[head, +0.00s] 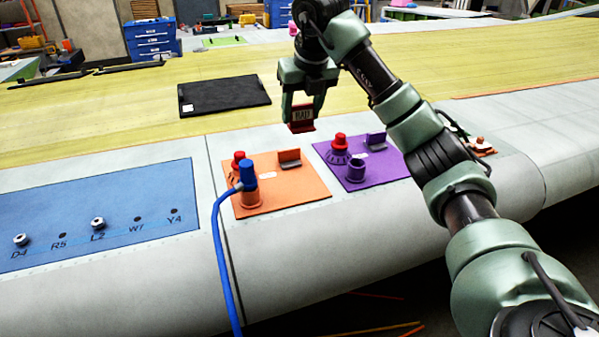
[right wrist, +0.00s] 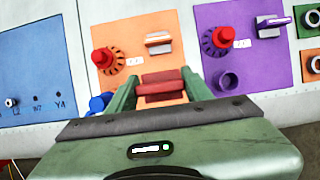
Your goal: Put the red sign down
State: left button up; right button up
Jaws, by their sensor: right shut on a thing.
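The sign also shows in the right wrist view (right wrist: 162,87) between the two green fingers (right wrist: 160,90), over the lower part of the orange panel in that picture. My left gripper is in neither view.
The purple panel (head: 390,172) has a similar holder (head: 376,140). A black tray (head: 225,95) lies behind; a blue panel (head: 100,205) lies left.

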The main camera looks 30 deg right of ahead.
notch_tip(320, 180, down, 12)
jog(key=shift+r+p, duration=0.15)
jog(key=shift+p, duration=0.95)
notch_tip(320, 180, down, 4)
jog(key=shift+r+p, duration=0.15)
jog(key=shift+p, duration=0.35)
jog(key=shift+f, duration=0.25)
jog(key=shift+f, duration=0.2)
jog(key=o, duration=1.3)
jog(key=shift+o, duration=0.2)
jog(key=shift+r, duration=0.15)
